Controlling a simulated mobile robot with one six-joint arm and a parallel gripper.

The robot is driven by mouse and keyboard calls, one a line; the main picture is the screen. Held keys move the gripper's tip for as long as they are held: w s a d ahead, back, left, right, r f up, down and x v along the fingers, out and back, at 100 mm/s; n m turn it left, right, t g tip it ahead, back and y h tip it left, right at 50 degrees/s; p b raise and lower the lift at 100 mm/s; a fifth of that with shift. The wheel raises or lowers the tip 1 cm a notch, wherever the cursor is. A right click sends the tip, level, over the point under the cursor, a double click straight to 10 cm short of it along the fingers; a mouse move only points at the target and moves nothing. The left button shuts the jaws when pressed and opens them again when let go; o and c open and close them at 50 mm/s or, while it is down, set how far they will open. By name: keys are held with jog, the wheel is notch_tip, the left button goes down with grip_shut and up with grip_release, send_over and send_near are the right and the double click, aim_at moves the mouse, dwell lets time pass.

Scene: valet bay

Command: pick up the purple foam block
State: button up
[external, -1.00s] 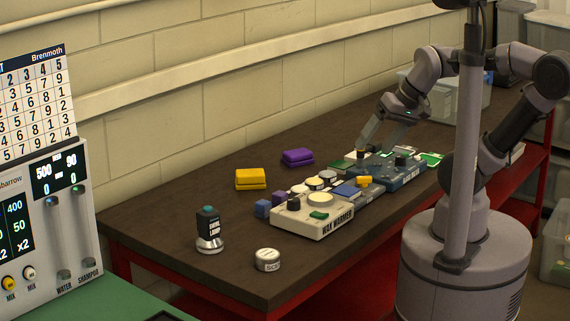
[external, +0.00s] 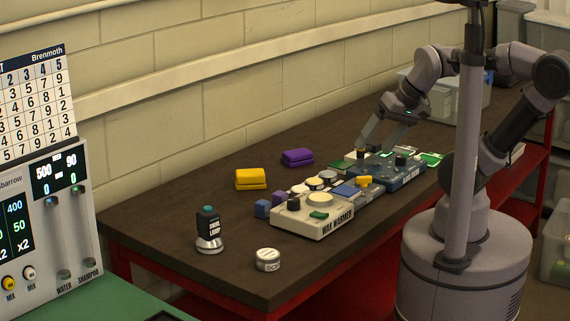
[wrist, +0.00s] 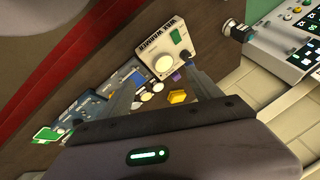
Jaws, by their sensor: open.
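The purple foam block (external: 298,157) lies on the dark bench near the wall, at the back in the external view. My gripper (external: 372,152) is open, to the right of the block and apart from it, above the cluster of devices. In the wrist view my gripper's two fingers (wrist: 160,78) are spread with nothing held between them. I cannot make out the purple foam block in the wrist view; my gripper body covers much of the lower part.
A yellow foam block (external: 250,179) lies left of the purple one. The wax warmer (external: 313,217) and several small items stand in front. Bench around the purple block is clear.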

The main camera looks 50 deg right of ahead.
aim_at(302, 156)
jog(key=o, duration=0.6)
jog(key=w+d+f+n+t+h+p, duration=0.25)
jog(key=w+d+n, duration=0.25)
jog(key=w+n, duration=0.45)
jog(key=w+d+f+n+t+h+p, duration=0.1)
jog(key=w+d+f+n+p, duration=0.15)
jog(key=w+d+n, duration=0.5)
jog(key=w+d+f+n+t+h, duration=0.1)
jog(key=w+f+n, duration=0.1)
jog(key=n, duration=0.4)
jog(key=w+d+f+n+t+h+p, duration=0.1)
jog(key=w+d+f+n, duration=0.1)
jog(key=n, duration=0.4)
jog(key=w+d+f+n+t+h+p, duration=0.1)
jog(key=w+f+n, duration=0.2)
jog(key=n, duration=0.3)
jog(key=shift+w+d+f+h, duration=0.1)
jog(key=shift+d+f+h, duration=0.25)
jog(key=shift+f, duration=0.15)
jog(key=shift+w+f+n, duration=0.1)
jog(key=shift+f+n, duration=0.1)
jog(key=shift+n, duration=0.2)
jog(key=b+x, duration=0.3)
jog(key=x, duration=1.4)
jog(key=shift+a+f, duration=0.15)
jog(key=shift+f, duration=0.05)
jog(key=shift+r, duration=0.1)
